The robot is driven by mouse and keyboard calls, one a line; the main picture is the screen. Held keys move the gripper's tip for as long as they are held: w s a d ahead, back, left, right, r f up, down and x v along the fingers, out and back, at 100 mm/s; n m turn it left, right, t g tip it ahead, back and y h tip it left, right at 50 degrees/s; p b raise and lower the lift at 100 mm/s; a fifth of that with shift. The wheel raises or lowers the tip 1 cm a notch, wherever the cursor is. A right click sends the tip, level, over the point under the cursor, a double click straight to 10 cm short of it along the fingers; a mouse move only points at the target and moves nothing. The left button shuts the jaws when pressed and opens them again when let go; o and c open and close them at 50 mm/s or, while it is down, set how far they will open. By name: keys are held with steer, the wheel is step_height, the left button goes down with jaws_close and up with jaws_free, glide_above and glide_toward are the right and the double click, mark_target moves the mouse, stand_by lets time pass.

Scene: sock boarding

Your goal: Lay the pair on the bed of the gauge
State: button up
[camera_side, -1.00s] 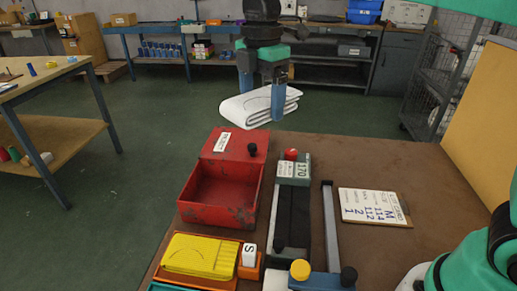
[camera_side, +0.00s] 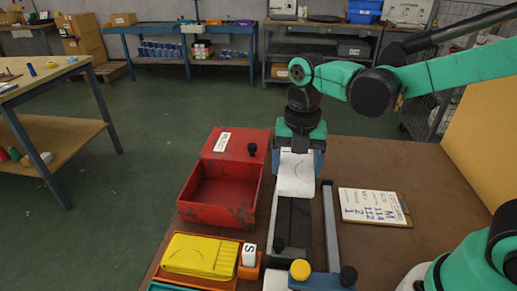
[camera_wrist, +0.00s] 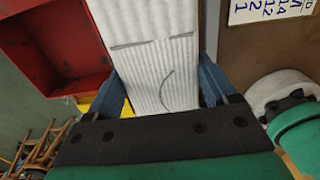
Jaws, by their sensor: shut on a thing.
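The pair (camera_side: 296,181) is a white, ribbed, folded bundle with a thin dark curved line on it. My gripper (camera_side: 299,168) is shut on it, with blue fingers at its two sides. In the wrist view the pair (camera_wrist: 157,60) runs between the fingers (camera_wrist: 160,88) and away from them. The gauge has a dark flat bed (camera_side: 293,225), a steel rail (camera_side: 330,225) on its right and a blue block (camera_side: 322,281) at the near end. The pair is at the bed's far end and hides the green end block. I cannot tell whether it touches the bed.
An open red box (camera_side: 222,190) stands close on the gauge's left. A yellow ribbed piece (camera_side: 200,256) lies in an orange tray at the near left, beside a white S tag (camera_side: 249,254). A clipboard card (camera_side: 372,206) lies on the right. The brown table between is clear.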

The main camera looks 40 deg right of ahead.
mark_target(291, 211)
step_height(291, 211, down, 10)
steer(key=shift+r, duration=0.25)
stand_by(0.4)
steer(key=shift+f, duration=0.15)
steer(key=o, duration=1.3)
steer(key=shift+c, duration=0.2)
